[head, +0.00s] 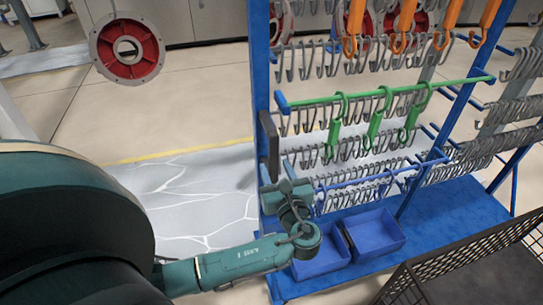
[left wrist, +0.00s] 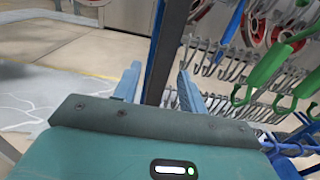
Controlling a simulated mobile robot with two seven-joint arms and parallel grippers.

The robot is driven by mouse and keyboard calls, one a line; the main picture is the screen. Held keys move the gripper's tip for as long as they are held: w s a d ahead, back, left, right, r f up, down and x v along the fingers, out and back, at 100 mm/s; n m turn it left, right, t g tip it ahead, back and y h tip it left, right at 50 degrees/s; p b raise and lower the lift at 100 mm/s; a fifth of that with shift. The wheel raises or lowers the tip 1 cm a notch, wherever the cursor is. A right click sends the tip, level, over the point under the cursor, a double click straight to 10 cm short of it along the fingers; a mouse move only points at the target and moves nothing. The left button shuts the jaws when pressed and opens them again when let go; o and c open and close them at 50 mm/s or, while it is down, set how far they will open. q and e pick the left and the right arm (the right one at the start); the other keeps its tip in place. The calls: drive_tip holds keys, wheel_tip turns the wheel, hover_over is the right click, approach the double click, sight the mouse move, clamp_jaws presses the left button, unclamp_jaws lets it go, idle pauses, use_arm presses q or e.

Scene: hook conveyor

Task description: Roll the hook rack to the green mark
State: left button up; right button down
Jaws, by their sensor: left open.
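The hook rack (head: 261,60) is a tall blue frame with rows of grey hooks, several green hooks on a green rail and several orange hooks higher up. A dark upright handle (head: 269,147) is on its left post. My left gripper (head: 276,170) is at the lower end of this handle. In the left wrist view, the open fingers of my left gripper (left wrist: 158,82) stand on either side of a dark upright bar (left wrist: 165,55); I cannot tell if they touch it. No green mark on the floor is in view. My right gripper is not in view.
Blue bins (head: 375,233) sit on the rack's blue base (head: 470,208). A dark mesh cart (head: 440,262) stands at the lower right. A red and grey round part (head: 127,48) hangs at the upper left. Pale floor with a yellow line (head: 180,152) is clear left of the rack.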

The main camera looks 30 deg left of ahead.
use_arm(q)
drive_tip(key=shift+x, duration=2.35)
clamp_jaws()
drive_tip(key=shift+d, duration=0.1)
